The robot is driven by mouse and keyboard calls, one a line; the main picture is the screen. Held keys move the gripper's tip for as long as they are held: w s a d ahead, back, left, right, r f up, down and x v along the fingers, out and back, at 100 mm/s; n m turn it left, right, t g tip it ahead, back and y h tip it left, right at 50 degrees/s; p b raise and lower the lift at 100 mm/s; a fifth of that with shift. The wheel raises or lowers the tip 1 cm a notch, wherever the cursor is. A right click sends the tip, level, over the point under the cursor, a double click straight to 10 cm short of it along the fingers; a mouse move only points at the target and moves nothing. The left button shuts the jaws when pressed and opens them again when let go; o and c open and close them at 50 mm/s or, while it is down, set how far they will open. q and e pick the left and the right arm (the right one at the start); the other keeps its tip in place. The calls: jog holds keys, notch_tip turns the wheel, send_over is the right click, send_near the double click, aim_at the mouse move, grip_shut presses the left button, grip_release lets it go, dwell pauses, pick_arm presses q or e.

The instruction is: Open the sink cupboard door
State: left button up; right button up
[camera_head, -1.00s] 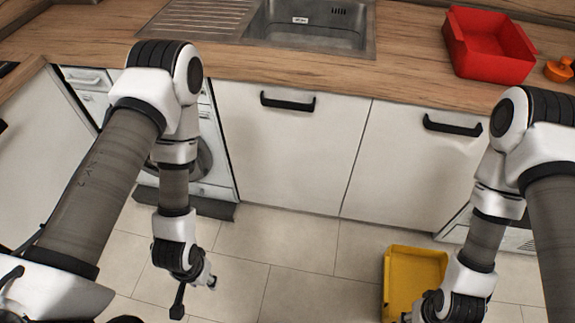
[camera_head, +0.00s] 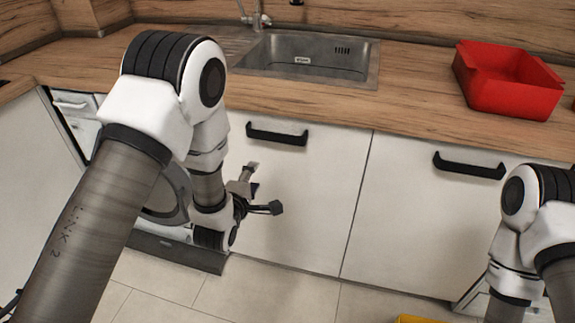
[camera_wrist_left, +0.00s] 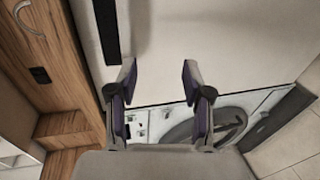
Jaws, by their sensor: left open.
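The sink cupboard door (camera_head: 310,205) is the white door below the sink, and it is shut. Its black bar handle (camera_head: 277,134) is near its top edge. My left gripper (camera_head: 265,187) is in front of this door, below the handle, open and empty. In the left wrist view my left gripper (camera_wrist_left: 159,76) has its two fingers spread with the white door (camera_wrist_left: 215,40) beyond them. The handle (camera_wrist_left: 106,30) shows there as a dark bar, beyond the fingertips and apart from them. My right gripper is out of view below the frame.
A second white door (camera_head: 425,220) with a black handle (camera_head: 469,166) adjoins on the right. The sink (camera_head: 310,62) and a red bin (camera_head: 508,85) are on the wooden worktop. A washing machine shows in the left wrist view (camera_wrist_left: 200,125). A yellow bin (camera_head: 420,319) shows at the bottom edge.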

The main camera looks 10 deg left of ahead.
aim_at(273, 138)
pick_arm(q)
jog(key=w+r+t+b, duration=0.1)
jog(key=w, duration=0.3)
jog(key=w+d+r+t+b, duration=0.1)
jog(key=w+r+b, duration=0.1)
jog(key=w, duration=0.1)
jog(key=w+d+r+t+b, duration=0.1)
jog(key=w+b, duration=0.1)
jog(key=w, duration=0.2)
jog(key=shift+w+d+r+m+h, duration=0.25)
jog(key=shift+w+r+m+h, duration=0.05)
jog(key=shift+w+r+m, duration=0.1)
jog(key=shift+s, duration=0.1)
grip_shut()
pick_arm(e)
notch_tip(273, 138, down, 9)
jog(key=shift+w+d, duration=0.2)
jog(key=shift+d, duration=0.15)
